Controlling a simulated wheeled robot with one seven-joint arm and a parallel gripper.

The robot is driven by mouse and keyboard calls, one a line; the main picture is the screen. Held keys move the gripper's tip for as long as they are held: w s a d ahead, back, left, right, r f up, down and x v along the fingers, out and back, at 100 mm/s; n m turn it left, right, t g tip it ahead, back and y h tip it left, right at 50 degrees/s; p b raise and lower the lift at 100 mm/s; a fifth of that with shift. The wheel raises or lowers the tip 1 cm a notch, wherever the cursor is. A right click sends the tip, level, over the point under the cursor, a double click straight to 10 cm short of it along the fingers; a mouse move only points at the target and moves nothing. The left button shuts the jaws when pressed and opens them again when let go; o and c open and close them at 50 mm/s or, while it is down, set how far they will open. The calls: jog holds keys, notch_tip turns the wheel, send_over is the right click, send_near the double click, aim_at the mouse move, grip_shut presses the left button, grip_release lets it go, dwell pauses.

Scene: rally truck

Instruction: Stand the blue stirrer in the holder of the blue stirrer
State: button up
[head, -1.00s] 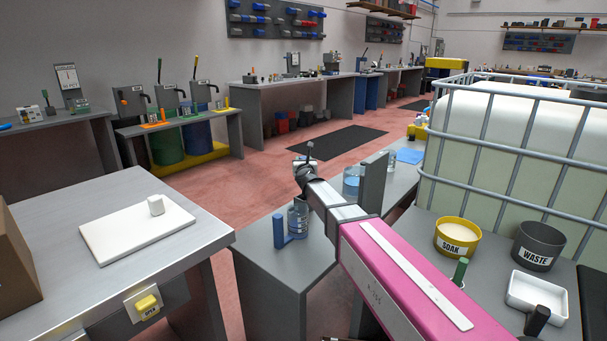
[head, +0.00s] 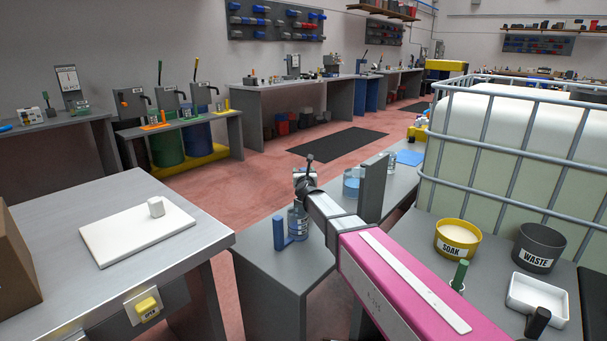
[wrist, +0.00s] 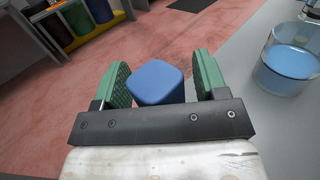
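My gripper (wrist: 164,80) has green finger pads on both sides of a blue block-like handle, which I take to be the blue stirrer (wrist: 156,84). The post is below and left of my wrist.
A beaker of blue liquid (wrist: 288,68) stands close to the right of my gripper. The grey bench (head: 262,262) has free room around the post.

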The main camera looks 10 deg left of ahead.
jog(key=shift+r, duration=0.15)
jog(key=v, duration=1.2)
